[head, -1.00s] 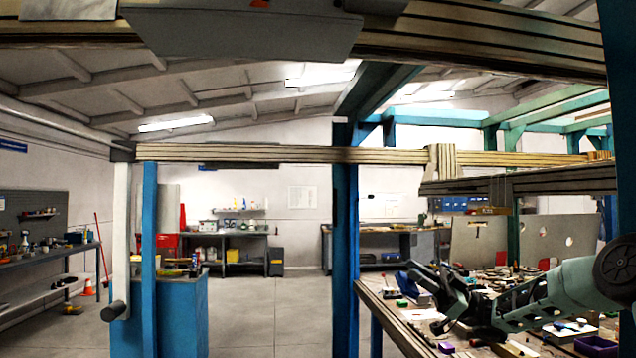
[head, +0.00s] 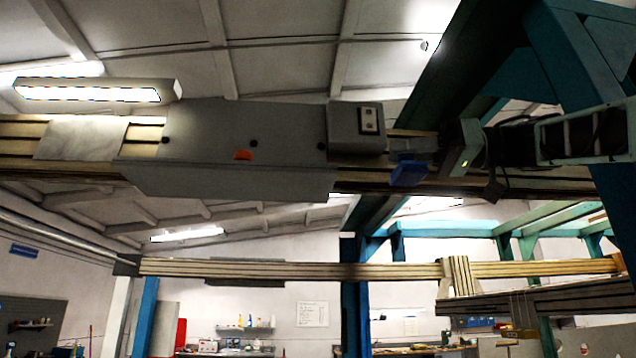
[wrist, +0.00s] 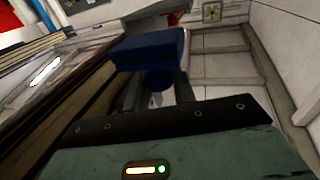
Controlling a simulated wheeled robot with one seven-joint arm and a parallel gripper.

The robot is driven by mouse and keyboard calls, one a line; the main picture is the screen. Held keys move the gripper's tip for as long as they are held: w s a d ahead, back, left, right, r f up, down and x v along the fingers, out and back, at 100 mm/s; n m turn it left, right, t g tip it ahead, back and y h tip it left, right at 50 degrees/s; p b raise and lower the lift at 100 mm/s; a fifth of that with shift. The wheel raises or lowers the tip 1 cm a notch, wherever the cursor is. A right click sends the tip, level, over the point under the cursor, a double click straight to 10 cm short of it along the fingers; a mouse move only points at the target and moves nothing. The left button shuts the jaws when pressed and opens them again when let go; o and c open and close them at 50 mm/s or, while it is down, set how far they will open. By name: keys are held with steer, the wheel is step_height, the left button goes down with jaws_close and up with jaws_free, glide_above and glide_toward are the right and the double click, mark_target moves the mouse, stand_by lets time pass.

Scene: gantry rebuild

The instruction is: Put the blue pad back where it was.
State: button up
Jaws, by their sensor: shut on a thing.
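The blue pad (head: 408,173) is at the tip of my gripper (head: 427,158), in front of the overhead beam in the head view. In the wrist view the pad (wrist: 150,50) is a dark blue block at the ends of the dark fingers. My gripper is shut on it. Its green-grey body with a small green light lies to the right of the pad. The pad is just below and right of a small grey box (head: 356,128) with a pale panel. I cannot tell whether the pad touches the beam.
A large grey housing (head: 240,150) with an orange mark hangs on the overhead beam (head: 530,183). A blue-green post and brace (head: 560,70) stand close above my arm. A lit lamp (head: 95,92) is at the upper left. A second beam (head: 300,269) runs lower, farther back.

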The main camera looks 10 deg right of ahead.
steer(key=shift+s+r, duration=0.6)
steer(key=shift+s, duration=0.15)
steer(key=shift+s+a+r, duration=0.15)
steer(key=shift+a+r, duration=0.05)
steer(key=p+x, duration=0.2)
steer(key=x, duration=0.5)
steer(key=p+x, duration=0.3)
steer(key=x, duration=0.3)
steer(key=shift+a+f, duration=0.25)
steer(key=shift+a, duration=0.15)
steer(key=p+x, duration=0.1)
steer(key=x, duration=0.3)
steer(key=shift+p, duration=0.35)
steer(key=shift+d+f+b, duration=0.1)
steer(key=shift+f+b, duration=0.2)
steer(key=shift+f, duration=0.4)
steer(key=shift+d+f, duration=0.1)
steer(key=shift+f, duration=0.1)
steer(key=o, duration=1)
